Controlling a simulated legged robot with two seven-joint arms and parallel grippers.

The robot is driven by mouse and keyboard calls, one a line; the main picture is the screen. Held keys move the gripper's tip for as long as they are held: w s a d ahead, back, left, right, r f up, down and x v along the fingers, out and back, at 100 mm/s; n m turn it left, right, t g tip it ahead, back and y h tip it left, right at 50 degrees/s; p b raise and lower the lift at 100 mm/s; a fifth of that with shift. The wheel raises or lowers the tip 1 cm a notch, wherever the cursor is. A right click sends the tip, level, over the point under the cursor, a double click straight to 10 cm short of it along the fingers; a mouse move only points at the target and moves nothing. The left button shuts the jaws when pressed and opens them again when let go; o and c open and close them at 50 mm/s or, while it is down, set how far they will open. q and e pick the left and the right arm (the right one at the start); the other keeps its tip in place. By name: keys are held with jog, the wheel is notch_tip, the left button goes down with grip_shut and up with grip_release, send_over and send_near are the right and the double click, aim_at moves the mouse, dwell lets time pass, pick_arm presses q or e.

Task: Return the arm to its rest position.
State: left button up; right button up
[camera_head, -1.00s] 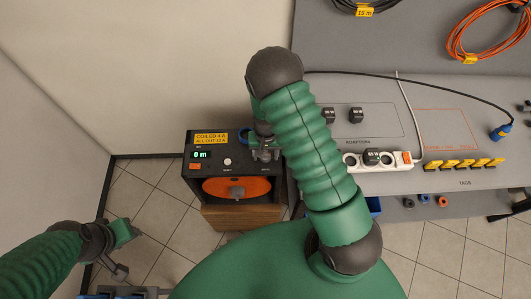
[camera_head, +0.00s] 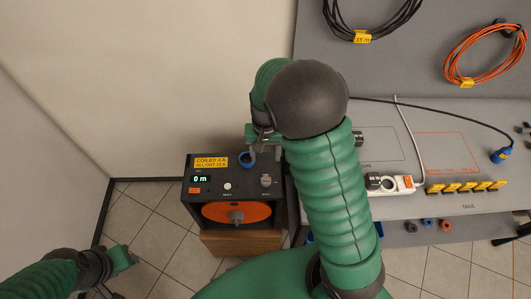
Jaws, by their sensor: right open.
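My right arm rises from the bottom centre, bent at a dark elbow. Its right gripper (camera_head: 262,143) is open just above the top of the cable reel box, partly hidden by the arm. No object shows between its fingers.
The black reel box (camera_head: 190,213) with an orange drum (camera_head: 237,213) and "0 m" display stands on a wooden block (camera_head: 240,242). The grey bench (camera_head: 450,140) to the right holds a white power strip (camera_head: 405,184), yellow tags (camera_head: 465,187) and a blue plug (camera_head: 501,154). Coiled cables (camera_head: 485,55) hang behind.

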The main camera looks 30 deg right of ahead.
jog(key=shift+r, duration=0.2)
dwell(0.3)
jog(key=s+a+r+n+t+b, duration=0.1)
jog(key=s+a+n+t+b, duration=0.1)
jog(key=s+a+n, duration=0.4)
jog(key=s+a, duration=0.1)
jog(key=s, duration=0.2)
jog(key=shift+s+a+r+t, duration=0.15)
jog(key=shift+s+a+t, duration=0.1)
jog(key=shift+t, duration=0.05)
jog(key=shift+s, duration=0.15)
jog(key=shift+a, duration=0.15)
